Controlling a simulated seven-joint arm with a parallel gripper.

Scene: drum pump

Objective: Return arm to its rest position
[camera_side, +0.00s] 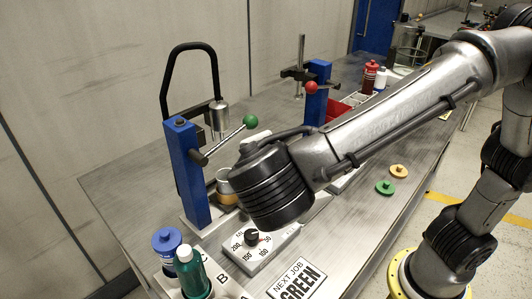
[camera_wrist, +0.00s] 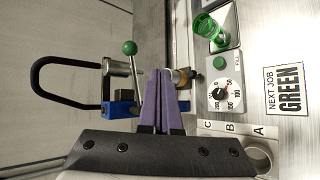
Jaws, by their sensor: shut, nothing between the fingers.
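My gripper (camera_wrist: 163,75) shows in the wrist view with its two purple fingers together and nothing between them. In the side view my black wrist joint hides the fingers. My arm reaches in from the right, with the wrist above the bench near the front pump. That pump has a blue post (camera_side: 190,175), a lever with a green ball (camera_side: 250,121) and a black looped hose (camera_side: 170,72). In the wrist view, the green ball (camera_wrist: 130,47) and lever are just left of the fingers. I cannot tell the height gap between them.
A dial box (camera_side: 262,243) and a "NEXT JOB GREEN" card (camera_side: 297,280) lie near the front. Blue (camera_side: 167,243) and green (camera_side: 192,272) bottles stand at the lettered rack. A red-ball lever (camera_side: 311,88) is further back. Green (camera_side: 385,187) and yellow (camera_side: 399,171) caps lie at right.

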